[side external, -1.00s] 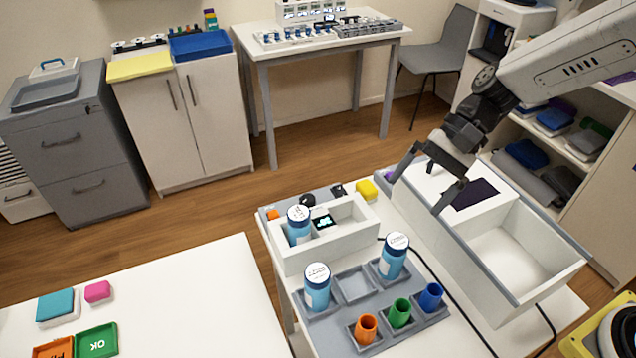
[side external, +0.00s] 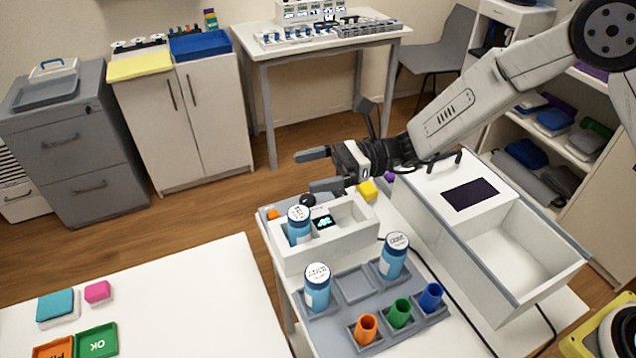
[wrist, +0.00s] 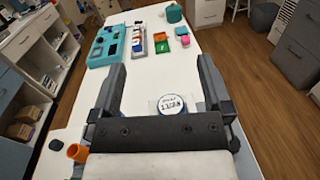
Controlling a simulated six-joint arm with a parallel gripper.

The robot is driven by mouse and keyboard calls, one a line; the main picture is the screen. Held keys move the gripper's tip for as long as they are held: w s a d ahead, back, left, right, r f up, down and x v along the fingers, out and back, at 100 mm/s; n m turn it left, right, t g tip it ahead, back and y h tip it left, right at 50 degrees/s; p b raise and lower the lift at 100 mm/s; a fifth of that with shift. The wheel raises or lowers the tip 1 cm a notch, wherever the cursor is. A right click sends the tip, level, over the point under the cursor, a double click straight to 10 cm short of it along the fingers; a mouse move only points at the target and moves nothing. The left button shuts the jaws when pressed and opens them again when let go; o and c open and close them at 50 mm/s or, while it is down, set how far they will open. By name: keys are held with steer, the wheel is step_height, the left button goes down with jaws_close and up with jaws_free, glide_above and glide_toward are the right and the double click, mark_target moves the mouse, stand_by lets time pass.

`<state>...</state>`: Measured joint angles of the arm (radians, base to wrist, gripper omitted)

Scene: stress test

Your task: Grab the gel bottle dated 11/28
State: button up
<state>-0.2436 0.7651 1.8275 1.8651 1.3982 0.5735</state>
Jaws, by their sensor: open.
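Three blue bottles with white, dated caps show in the side view. One bottle (side external: 299,227) stands in the left end of a white open box (side external: 345,238). Another bottle (side external: 317,288) stands in the grey rack's left slot, and a third bottle (side external: 394,257) in its right slot. The cap dates are too small to read surely there. My gripper (side external: 312,170) is open and empty, held sideways above and behind the white box. In the wrist view, a white cap with dark writing (wrist: 173,104) shows between my open fingers (wrist: 163,65); its date is not clearly legible.
The grey rack (side external: 355,285) also has an empty middle slot and orange (side external: 366,328), green (side external: 400,313) and blue (side external: 431,297) cups in front. A large white bin (side external: 510,255) stands at right. A dark cable runs between the rack and bin.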

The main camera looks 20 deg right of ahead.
mark_target(289, 215)
steer(key=shift+f, duration=4.1)
steer(key=shift+f, duration=0.45)
steer(key=shift+w+a+f, duration=0.1)
steer(key=shift+a, duration=1.15)
steer(key=shift+w+a, duration=0.1)
steer(key=shift+a, duration=1.15)
jaws_close()
steer(key=shift+r, duration=0.2)
steer(key=shift+r, duration=4.85)
